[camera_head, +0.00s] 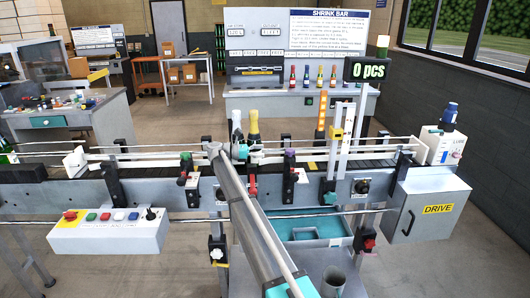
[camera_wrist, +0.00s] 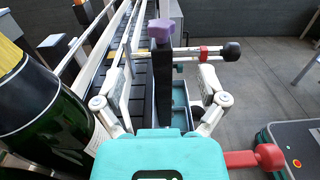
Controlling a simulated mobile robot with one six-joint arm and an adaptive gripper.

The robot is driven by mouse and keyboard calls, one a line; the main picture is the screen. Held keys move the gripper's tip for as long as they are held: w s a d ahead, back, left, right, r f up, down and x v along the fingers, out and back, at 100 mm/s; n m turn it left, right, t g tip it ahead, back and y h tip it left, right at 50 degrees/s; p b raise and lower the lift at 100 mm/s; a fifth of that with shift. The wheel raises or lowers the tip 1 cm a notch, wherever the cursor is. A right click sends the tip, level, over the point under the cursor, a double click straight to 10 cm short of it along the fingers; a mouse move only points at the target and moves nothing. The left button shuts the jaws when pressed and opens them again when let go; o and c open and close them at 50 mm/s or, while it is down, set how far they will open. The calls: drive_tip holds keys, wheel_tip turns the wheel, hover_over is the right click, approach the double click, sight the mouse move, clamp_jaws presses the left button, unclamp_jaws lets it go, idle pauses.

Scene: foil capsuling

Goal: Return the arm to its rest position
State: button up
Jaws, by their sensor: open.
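My arm (camera_head: 252,225) reaches from the bottom of the head view up to the conveyor. My gripper (camera_head: 240,150) is at the arm's far end, close to the conveyor's rails, small and partly hidden. In the wrist view my gripper (camera_wrist: 163,78) has its two fingers spread apart, with nothing held between them. A black post with a purple knob (camera_wrist: 161,29) shows beyond the gap. A dark green bottle (camera_wrist: 45,110) with gold foil stands close to the left of the gripper. In the head view a gold-topped bottle (camera_head: 253,124) shows just behind the gripper.
The conveyor (camera_head: 130,188) runs across the head view with rails, posts and knobs. A button box (camera_head: 108,232) is at front left, a drive cabinet (camera_head: 425,208) at right. A teal tray (camera_head: 305,228) and grey cup (camera_head: 333,280) are near the arm. Floor at the right is clear.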

idle(0.3)
drive_tip(key=w+d+r+n+t+y, duration=0.25)
drive_tip(key=r+n+t+y, duration=0.35)
drive_tip(key=n+t, duration=1.3)
drive_tip(key=s+a+f+n+g+y+p, duration=0.1)
drive_tip(key=s+f+n+g+y, duration=0.1)
drive_tip(key=s+f+n+y, duration=0.5)
drive_tip(key=s+a+f+n+g+y, duration=0.1)
drive_tip(key=s+f+n+g+y, duration=0.25)
drive_tip(key=n, duration=0.85)
drive_tip(key=s+a+f+n+g+y+p, duration=0.1)
drive_tip(key=s+f+n+g+y, duration=0.1)
drive_tip(key=s+n+y, duration=0.55)
drive_tip(key=s+d+f+n+g+h, duration=0.2)
drive_tip(key=s+d+f+n+g, duration=0.1)
drive_tip(key=s, duration=0.7)
drive_tip(key=s+d+f+n+g+h, duration=0.2)
drive_tip(key=s+d+f+g, duration=0.1)
drive_tip(key=s, duration=0.7)
drive_tip(key=s+d+f+n+g+h, duration=0.2)
drive_tip(key=s+d+g, duration=0.3)
drive_tip(key=s, duration=0.5)
drive_tip(key=shift+d+f+n, duration=0.45)
drive_tip(key=shift+f+n, duration=0.35)
drive_tip(key=shift+n, duration=0.05)
